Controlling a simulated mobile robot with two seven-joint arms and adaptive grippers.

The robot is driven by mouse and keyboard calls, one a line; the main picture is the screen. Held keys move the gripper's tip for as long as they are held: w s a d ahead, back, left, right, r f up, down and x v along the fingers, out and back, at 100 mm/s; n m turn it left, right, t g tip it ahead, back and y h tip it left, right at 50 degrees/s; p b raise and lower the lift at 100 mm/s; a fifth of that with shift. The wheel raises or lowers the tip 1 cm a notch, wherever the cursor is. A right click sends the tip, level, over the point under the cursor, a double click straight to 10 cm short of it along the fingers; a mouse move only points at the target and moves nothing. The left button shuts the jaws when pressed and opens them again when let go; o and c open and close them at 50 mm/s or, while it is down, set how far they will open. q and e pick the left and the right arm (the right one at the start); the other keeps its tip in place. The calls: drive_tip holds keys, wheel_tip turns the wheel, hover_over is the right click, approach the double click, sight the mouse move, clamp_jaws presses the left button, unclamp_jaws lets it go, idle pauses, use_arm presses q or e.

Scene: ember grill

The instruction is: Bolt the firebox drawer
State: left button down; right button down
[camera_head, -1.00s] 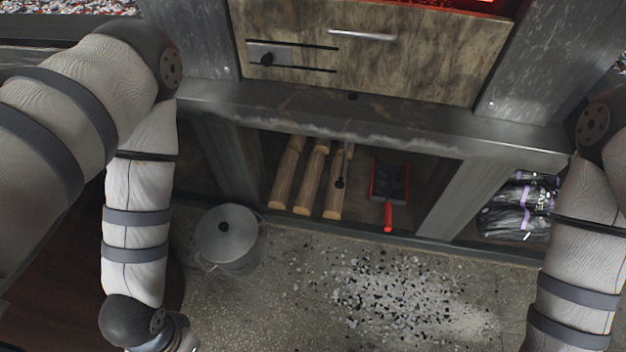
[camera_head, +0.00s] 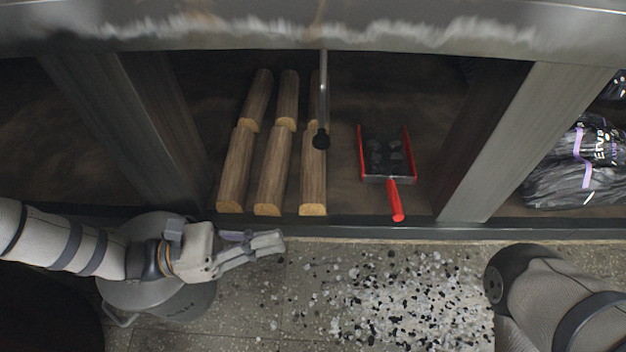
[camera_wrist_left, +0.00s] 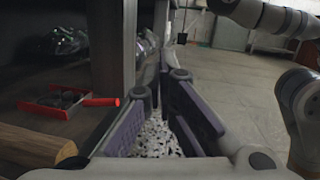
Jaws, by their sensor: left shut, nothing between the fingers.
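The firebox drawer is out of view now; only the grey ledge (camera_head: 330,25) below it shows along the top of the head view.
Several split logs (camera_head: 268,165) and a red dustpan (camera_head: 387,150) holding dark lumps lie on the lower shelf. Bags (camera_head: 580,165) lie in the right bay. A lidded metal bin (camera_head: 160,300) stands under my left arm. Ash (camera_head: 390,300) is scattered on the floor.

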use_arm(q)
drive_tip(key=w+a+n+t+b, duration=0.1)
drive_tip(key=w+a+t+b, duration=0.1)
drive_tip(key=w+a+t, duration=0.2)
drive_tip(key=w+a, duration=0.2)
drive_tip(key=w, duration=0.1)
drive_tip(key=shift+f+t, duration=0.2)
drive_tip(key=shift+t, duration=0.1)
drive_tip(key=shift+d, duration=0.1)
drive_tip(key=w+d+r, duration=0.4)
drive_tip(key=d+r, duration=0.2)
drive_tip(key=d, duration=0.5)
drive_tip(key=shift+r, duration=0.15)
drive_tip(key=shift+a, duration=0.1)
